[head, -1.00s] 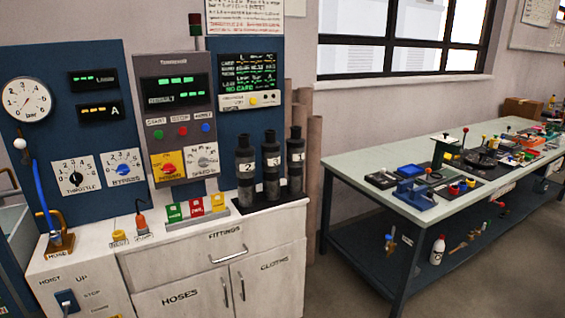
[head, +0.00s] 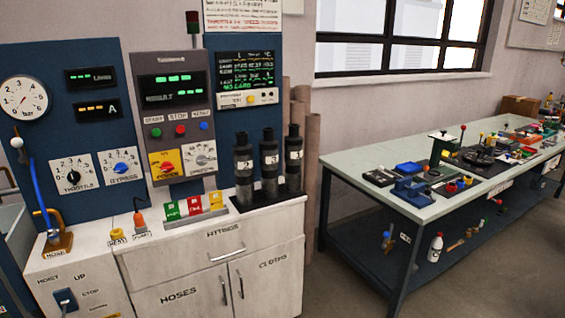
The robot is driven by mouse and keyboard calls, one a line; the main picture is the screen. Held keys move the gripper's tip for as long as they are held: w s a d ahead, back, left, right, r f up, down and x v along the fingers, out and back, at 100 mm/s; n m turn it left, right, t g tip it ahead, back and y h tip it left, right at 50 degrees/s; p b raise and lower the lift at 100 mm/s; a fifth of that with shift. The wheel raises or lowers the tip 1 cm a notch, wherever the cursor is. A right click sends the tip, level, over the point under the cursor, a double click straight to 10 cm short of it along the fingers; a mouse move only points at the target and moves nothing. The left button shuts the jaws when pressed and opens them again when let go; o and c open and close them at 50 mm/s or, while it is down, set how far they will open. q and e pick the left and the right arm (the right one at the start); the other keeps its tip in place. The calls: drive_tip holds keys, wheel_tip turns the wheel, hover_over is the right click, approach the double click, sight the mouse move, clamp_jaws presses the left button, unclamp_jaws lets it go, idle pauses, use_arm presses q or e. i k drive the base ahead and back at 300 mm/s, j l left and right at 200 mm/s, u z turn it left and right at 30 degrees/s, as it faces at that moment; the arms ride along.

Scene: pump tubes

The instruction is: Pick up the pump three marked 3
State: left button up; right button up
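Three dark cylindrical pumps with white number labels stand upright side by side in a black rack (head: 270,201) on the right end of the white cabinet top. The middle pump (head: 268,174) seems to be marked 3, but the small label is blurred. The left pump (head: 243,185) and the right pump (head: 293,172) carry labels that I cannot read surely. Neither of my grippers shows in the head view, and nothing touches the pumps.
Green, red and yellow card holders (head: 195,207) stand just left of the rack. A blue control panel (head: 232,130) rises behind the pumps. A long workbench (head: 400,160) full of tools stands to the right, with floor between it and the cabinet.

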sight(270, 160)
drive_tip(key=i+j, duration=0.3)
drive_tip(key=i+j+z, duration=0.35)
drive_tip(key=j+z, duration=0.15)
drive_tip(key=j, duration=0.2)
drive_tip(key=i+j+z, duration=0.25)
drive_tip(key=j, duration=0.15)
drive_tip(key=k, duration=0.1)
